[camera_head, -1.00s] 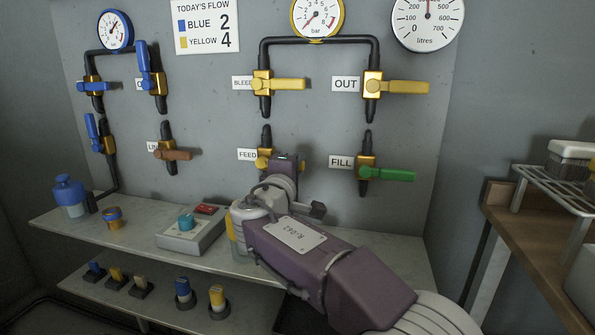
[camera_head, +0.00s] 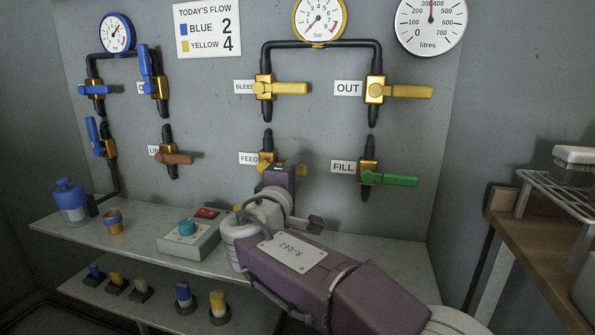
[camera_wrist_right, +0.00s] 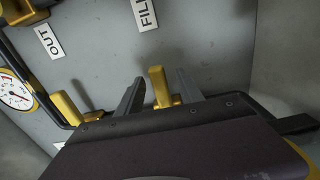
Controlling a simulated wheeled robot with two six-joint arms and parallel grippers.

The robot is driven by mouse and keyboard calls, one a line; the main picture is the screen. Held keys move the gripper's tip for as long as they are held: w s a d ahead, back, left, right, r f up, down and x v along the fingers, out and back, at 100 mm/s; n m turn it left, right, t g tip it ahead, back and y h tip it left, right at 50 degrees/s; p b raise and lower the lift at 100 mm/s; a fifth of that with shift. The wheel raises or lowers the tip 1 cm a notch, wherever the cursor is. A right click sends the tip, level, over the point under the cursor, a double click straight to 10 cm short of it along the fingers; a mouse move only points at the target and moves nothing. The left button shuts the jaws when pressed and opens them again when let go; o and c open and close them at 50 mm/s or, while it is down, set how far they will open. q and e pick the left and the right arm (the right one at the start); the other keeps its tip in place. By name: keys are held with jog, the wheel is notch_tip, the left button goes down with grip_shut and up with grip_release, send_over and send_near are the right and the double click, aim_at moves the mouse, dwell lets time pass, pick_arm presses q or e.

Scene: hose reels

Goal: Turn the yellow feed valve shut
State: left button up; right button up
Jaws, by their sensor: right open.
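The yellow feed valve (camera_head: 267,157) sits on the wall beside the FEED label (camera_head: 248,158). My right gripper (camera_head: 281,172) is in front of it and hides most of it; a yellow tip shows just right of the gripper. In the right wrist view, a yellow lever (camera_wrist_right: 159,87) stands between the two open fingers of my right gripper (camera_wrist_right: 158,92). My left gripper is not in view.
The BLEED valve (camera_head: 288,88) is above, the OUT valve (camera_head: 403,91) is upper right, and the green-handled FILL valve (camera_head: 390,179) is to the right. A shelf with a control box (camera_head: 188,238) lies below. A wire rack (camera_head: 560,188) stands at far right.

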jog(key=v, duration=0.6)
jog(key=shift+p, duration=0.4)
jog(key=shift+s, duration=0.1)
